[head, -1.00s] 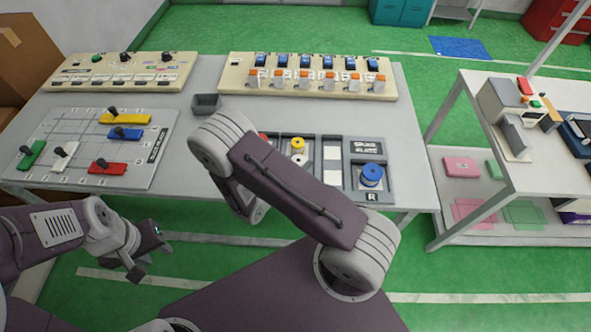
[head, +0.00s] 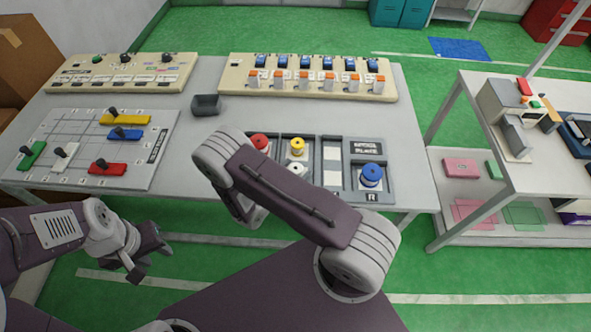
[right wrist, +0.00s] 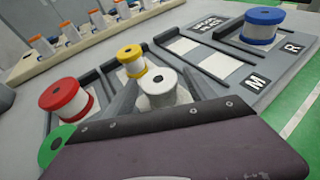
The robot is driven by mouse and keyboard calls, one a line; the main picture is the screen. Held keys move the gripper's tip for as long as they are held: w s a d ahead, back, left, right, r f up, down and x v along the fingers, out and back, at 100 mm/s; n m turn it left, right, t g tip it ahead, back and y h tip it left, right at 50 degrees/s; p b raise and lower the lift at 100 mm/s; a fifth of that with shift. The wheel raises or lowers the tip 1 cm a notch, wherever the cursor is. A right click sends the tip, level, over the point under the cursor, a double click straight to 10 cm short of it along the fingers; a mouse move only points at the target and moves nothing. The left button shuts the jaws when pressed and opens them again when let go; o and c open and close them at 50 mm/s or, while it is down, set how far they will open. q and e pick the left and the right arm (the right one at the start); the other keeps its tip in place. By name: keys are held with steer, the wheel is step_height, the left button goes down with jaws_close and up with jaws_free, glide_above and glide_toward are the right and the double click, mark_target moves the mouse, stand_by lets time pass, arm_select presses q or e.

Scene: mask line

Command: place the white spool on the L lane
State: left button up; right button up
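The white spool (head: 297,168) stands in the spool rack, just in front of the yellow spool (head: 297,146); my right arm partly covers it in the head view. In the right wrist view the white spool (right wrist: 158,88) appears upright, with the fingers of my right gripper (right wrist: 157,100) spread on either side of it; contact cannot be seen. A blue spool (head: 371,175) stands in the lane marked R (right wrist: 291,48). The M lane (right wrist: 215,66) shows bare white pads. No L mark is visible. My left gripper (head: 151,262) is open and empty, off the table's front edge.
A red spool (right wrist: 66,98) and a partly hidden green spool (right wrist: 55,145) stand left of the white one. A shelf (head: 490,190) stands right.

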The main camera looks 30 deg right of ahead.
steer(key=shift+r, duration=0.2)
steer(key=b+v, duration=0.1)
steer(key=v, duration=1.1)
steer(key=s+d+r+m+g+y, duration=0.35)
steer(key=s+m+g+y, duration=0.25)
steer(key=s+m+g, duration=0.55)
steer(key=w+a+r+m+t+y, duration=0.1)
steer(key=w+r+m+t+y, duration=0.3)
steer(key=m, duration=0.8)
steer(key=shift+r+m+t+y, duration=0.2)
steer(key=shift+m+t+y, duration=0.15)
steer(key=shift+t+y, duration=0.75)
steer(key=shift+w, duration=0.15)
